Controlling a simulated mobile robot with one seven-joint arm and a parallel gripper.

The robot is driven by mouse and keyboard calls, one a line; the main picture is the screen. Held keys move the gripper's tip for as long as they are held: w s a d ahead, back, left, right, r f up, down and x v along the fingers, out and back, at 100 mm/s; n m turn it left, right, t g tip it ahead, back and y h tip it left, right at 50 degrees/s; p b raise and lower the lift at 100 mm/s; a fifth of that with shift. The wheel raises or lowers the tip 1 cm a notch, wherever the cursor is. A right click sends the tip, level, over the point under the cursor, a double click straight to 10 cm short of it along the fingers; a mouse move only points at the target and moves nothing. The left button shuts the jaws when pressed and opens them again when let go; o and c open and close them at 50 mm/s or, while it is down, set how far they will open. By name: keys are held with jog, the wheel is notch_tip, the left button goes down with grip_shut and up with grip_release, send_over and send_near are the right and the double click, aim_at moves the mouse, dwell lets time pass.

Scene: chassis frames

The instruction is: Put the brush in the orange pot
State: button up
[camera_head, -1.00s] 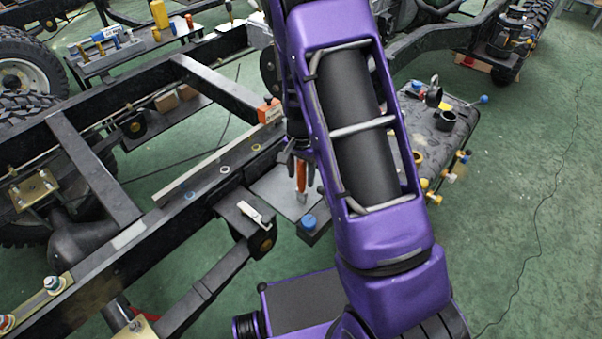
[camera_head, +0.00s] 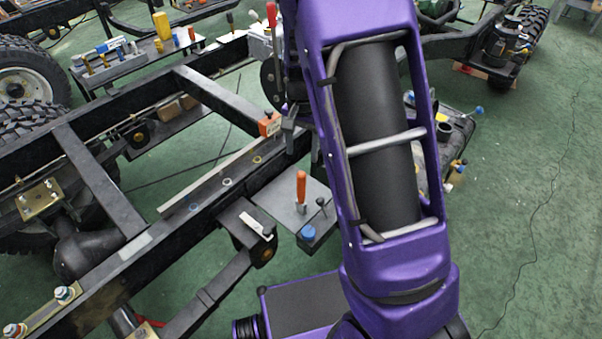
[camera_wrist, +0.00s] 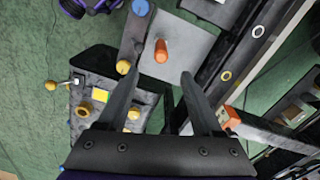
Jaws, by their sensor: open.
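An upright orange handle, which looks like the brush (camera_head: 301,187), stands on a grey plate (camera_head: 272,202) beside the chassis rail. Its lower end is small and unclear. In the wrist view the brush (camera_wrist: 161,50) lies ahead of and between my fingertips, apart from them. My gripper (camera_wrist: 160,76) is open with nothing between its fingers. In the head view it is mostly hidden behind my arm. An orange-yellow round cup with a dark opening, perhaps the orange pot (camera_wrist: 84,109), sits on a black box at left in the wrist view. My arm hides it in the head view.
A blue cap (camera_head: 308,232) and a dark knobbed pin (camera_head: 322,203) are near the brush. An orange box (camera_head: 268,124) sits on the chassis rail (camera_head: 215,195). The black box (camera_head: 458,128) carries several knobs. Green floor is clear at right.

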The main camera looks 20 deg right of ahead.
notch_tip(320, 180, up, 3)
jog(key=n+p, duration=0.1)
jog(key=n, duration=0.1)
jog(key=b, duration=0.2)
send_near(301, 186)
jog(key=f, duration=0.2)
jog(key=w+f, duration=0.1)
jog(key=f, duration=0.1)
jog(key=d+f, duration=0.1)
jog(key=f, duration=0.1)
jog(key=shift+w, duration=0.2)
jog(key=shift+a+f, duration=0.15)
jog(key=shift+f, duration=1.3)
jog(key=shift+a+f, duration=0.15)
jog(key=shift+f, duration=1.3)
grip_shut()
